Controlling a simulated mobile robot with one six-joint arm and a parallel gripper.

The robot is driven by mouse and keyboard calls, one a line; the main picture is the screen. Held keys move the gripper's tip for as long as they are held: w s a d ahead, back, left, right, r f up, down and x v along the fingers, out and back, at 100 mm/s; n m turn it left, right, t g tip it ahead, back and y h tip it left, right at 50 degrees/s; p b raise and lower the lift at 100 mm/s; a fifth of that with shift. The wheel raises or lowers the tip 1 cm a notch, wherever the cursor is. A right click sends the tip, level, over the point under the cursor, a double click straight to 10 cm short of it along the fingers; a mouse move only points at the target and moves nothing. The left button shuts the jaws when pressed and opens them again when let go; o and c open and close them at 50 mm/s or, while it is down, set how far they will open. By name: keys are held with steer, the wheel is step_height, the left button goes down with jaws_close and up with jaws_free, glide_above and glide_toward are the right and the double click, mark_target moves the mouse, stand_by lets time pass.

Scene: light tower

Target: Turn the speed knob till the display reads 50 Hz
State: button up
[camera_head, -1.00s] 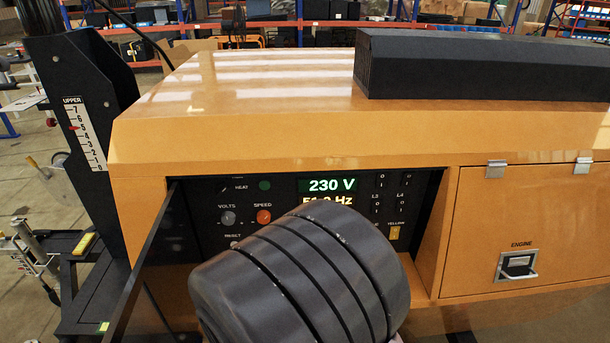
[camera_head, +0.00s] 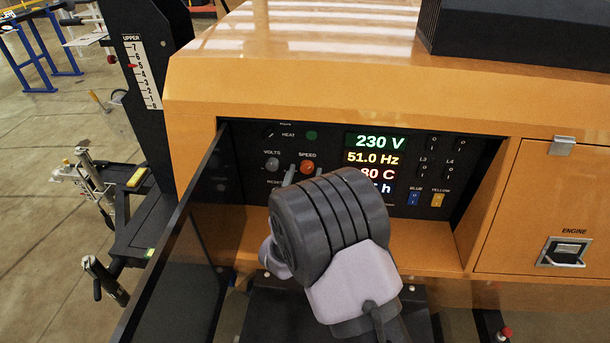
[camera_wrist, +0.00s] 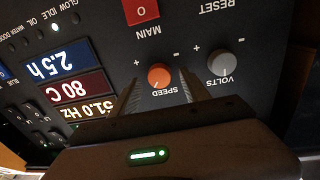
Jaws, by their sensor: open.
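The orange speed knob (camera_head: 307,167) is on the dark control panel and also shows in the wrist view (camera_wrist: 159,76). The display (camera_head: 374,158) reads 230 V, 51.0 Hz and 80 C; its bottom line is partly covered by my arm in the head view. In the wrist view the display (camera_wrist: 75,88) is upside down and shows 2.5 h, 80 C and 51.0 Hz. My gripper (camera_wrist: 159,92) is open, with one finger on each side of the speed knob. Its fingertips (camera_head: 304,175) are just below the knob in the head view. I cannot tell whether they touch it.
The grey volts knob (camera_head: 272,164) is left of the speed knob. A red main button (camera_wrist: 141,10) is close by in the wrist view. An open dark door (camera_head: 176,240) stands left of the panel recess. Blue and yellow switches (camera_head: 438,199) are at the right.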

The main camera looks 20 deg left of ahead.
steer(key=shift+w, duration=0.2)
steer(key=shift+c, duration=0.3)
jaws_close()
steer(key=shift+n, duration=0.3)
steer(key=n+b, duration=0.2)
steer(key=shift+f+n, duration=0.15)
steer(key=shift+n, duration=0.15)
steer(key=shift+n+b, duration=1)
steer(key=shift+n, duration=1.3)
